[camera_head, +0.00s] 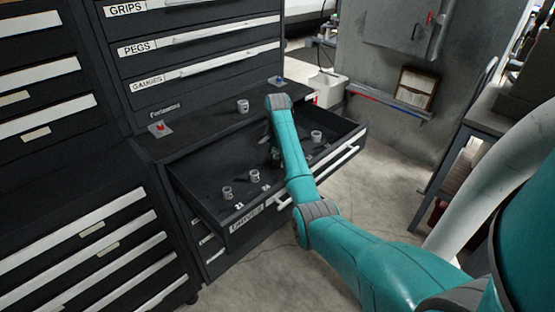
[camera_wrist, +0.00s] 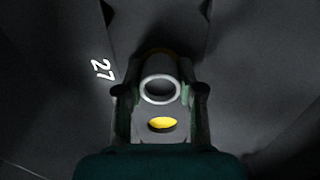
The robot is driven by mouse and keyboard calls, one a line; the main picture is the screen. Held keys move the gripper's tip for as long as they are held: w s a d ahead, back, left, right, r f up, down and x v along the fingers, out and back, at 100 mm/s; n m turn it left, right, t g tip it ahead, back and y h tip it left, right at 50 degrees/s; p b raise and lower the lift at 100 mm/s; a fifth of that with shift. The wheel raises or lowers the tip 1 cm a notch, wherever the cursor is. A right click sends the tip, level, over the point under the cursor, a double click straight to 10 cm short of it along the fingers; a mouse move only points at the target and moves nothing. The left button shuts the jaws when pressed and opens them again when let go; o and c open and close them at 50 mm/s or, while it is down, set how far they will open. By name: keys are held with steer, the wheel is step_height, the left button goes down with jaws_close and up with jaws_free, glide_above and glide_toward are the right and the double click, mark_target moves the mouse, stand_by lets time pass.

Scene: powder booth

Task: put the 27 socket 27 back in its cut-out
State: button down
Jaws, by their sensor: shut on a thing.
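My gripper (camera_wrist: 160,80) is shut on a grey ring-shaped socket, the 27 socket (camera_wrist: 160,89), in the wrist view. The socket's open end faces the camera. A white 27 label (camera_wrist: 102,70) is on the dark drawer floor just left of the gripper. A thin yellowish arc (camera_wrist: 158,51) shows on the floor just beyond the socket, perhaps part of a cut-out; the rest is hidden. In the head view my gripper (camera_head: 274,156) is down in the open drawer (camera_head: 205,197), mostly hidden by my arm. I cannot tell if the socket touches the floor.
Other sockets stand in the drawer at front left (camera_head: 227,193), middle (camera_head: 254,176) and right (camera_head: 316,136). Another socket (camera_head: 243,105) stands on the cabinet ledge above. The drawer's front wall and raised sides surround my gripper. Red-marked (camera_head: 160,128) and grey (camera_head: 276,81) plates lie on the ledge.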

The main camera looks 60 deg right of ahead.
steer(key=c, duration=0.6)
jaws_free()
steer(key=shift+s+f, duration=0.25)
steer(key=shift+f, duration=0.5)
steer(key=shift+c, duration=0.2)
steer(key=shift+r, duration=0.1)
